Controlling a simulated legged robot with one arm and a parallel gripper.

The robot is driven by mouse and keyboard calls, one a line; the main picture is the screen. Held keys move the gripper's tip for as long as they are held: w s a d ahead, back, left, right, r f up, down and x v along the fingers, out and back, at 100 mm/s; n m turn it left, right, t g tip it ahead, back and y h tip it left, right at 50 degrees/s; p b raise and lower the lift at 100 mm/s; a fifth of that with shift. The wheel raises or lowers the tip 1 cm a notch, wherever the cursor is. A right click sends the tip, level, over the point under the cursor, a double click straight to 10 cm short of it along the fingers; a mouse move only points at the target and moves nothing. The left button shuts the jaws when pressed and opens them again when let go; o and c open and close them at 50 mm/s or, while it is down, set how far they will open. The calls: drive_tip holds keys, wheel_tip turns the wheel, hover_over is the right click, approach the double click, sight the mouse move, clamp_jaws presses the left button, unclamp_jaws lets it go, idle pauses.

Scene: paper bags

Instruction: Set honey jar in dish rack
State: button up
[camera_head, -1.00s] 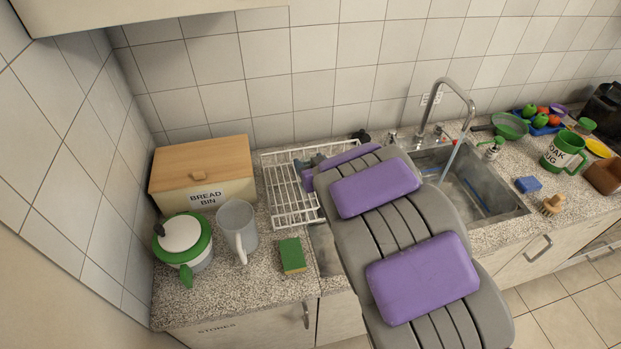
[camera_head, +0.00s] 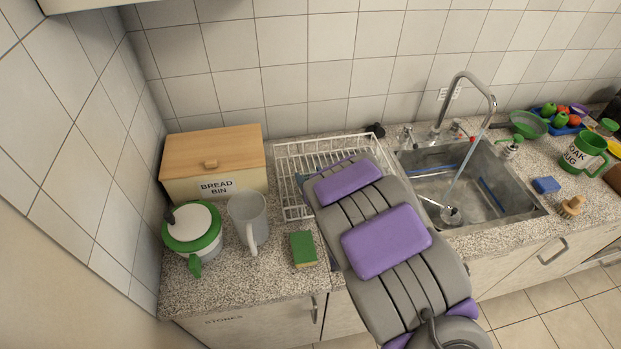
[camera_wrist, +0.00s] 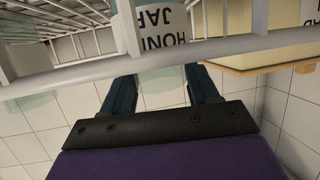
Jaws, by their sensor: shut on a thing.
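The white wire dish rack (camera_head: 292,153) stands on the counter between the bread bin and the sink. My arm covers its right part in the head view. The honey jar (camera_wrist: 160,28) shows in the wrist view as a pale cylinder with an upside-down label, cut off by the top edge. My gripper (camera_wrist: 162,78) is shut on it, with one dark finger at each side. A white rack rail (camera_wrist: 60,75) crosses the view at the jar and fingers. I cannot tell whether the jar touches the rack. In the head view the jar is hidden behind my arm.
The bread bin (camera_head: 213,165) stands left of the rack. A clear jug (camera_head: 248,218), a green-lidded pot (camera_head: 192,230) and a sponge (camera_head: 303,249) stand in front. The sink (camera_head: 470,185) with running tap (camera_head: 465,95) is at the right.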

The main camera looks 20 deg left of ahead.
drive_tip(key=shift+d, duration=1.15)
drive_tip(key=o, duration=1.1)
drive_tip(key=shift+a, duration=0.5)
drive_tip(key=shift+o, duration=0.2)
drive_tip(key=shift+a+f, duration=0.2)
drive_tip(key=shift+a, duration=0.2)
drive_tip(key=shift+d+r, duration=0.2)
drive_tip(key=shift+d, duration=0.35)
drive_tip(key=shift+d+r, duration=0.15)
drive_tip(key=shift+r, duration=0.05)
drive_tip(key=p+v, duration=0.5)
drive_tip(key=v, duration=0.1)
drive_tip(key=shift+s+r+p, duration=0.15)
drive_tip(key=shift+r+p, duration=0.05)
drive_tip(key=shift+p, duration=0.15)
drive_tip(key=p, duration=0.5)
drive_tip(key=shift+s+r, duration=0.15)
drive_tip(key=shift+s, duration=0.2)
